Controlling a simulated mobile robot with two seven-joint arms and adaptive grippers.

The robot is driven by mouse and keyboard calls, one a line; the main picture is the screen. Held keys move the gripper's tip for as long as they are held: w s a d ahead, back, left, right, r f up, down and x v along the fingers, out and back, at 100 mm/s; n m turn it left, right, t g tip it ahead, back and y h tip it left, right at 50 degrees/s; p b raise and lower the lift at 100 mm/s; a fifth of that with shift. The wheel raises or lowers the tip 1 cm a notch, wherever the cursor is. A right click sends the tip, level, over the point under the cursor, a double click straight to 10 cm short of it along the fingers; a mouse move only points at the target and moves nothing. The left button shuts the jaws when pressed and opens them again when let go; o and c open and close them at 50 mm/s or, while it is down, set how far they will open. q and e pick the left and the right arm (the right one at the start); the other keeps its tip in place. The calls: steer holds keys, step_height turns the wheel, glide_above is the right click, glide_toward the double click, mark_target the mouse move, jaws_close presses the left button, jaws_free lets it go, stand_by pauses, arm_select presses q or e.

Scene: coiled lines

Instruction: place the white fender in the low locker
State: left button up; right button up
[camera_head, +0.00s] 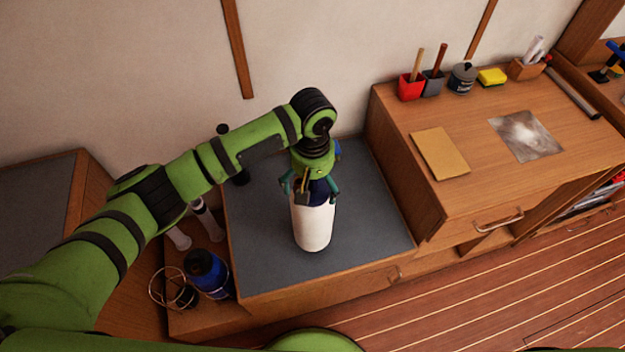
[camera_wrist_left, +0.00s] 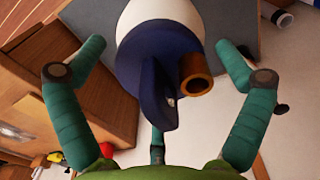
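The white fender (camera_head: 312,230) stands upright on a grey-topped surface (camera_head: 265,245), with a dark blue upper end. In the left wrist view, its blue end (camera_wrist_left: 150,60) has a fin-like eye and a brown ring-shaped piece beside it. My left gripper (camera_head: 318,188) is directly above, pointing down, its fingers around the blue end. In the left wrist view, the fingers (camera_wrist_left: 160,50) are spread, with visible gaps on both sides of the fender. I cannot tell which compartment is the low locker. My right gripper is not in view.
A blue bottle (camera_head: 206,272), a wire ring holder (camera_head: 172,288) and white items stand in a lower section at left. A higher wooden cabinet (camera_head: 470,205) on the right holds red and grey cups, a canister, a yellow sponge and sheets. The grey surface around the fender is mostly clear.

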arm_select(q)
steer(key=shift+r, duration=0.5)
step_height(320, 180, up, 10)
steer(key=b, duration=0.2)
steer(key=shift+b, duration=0.3)
steer(key=shift+r, duration=0.65)
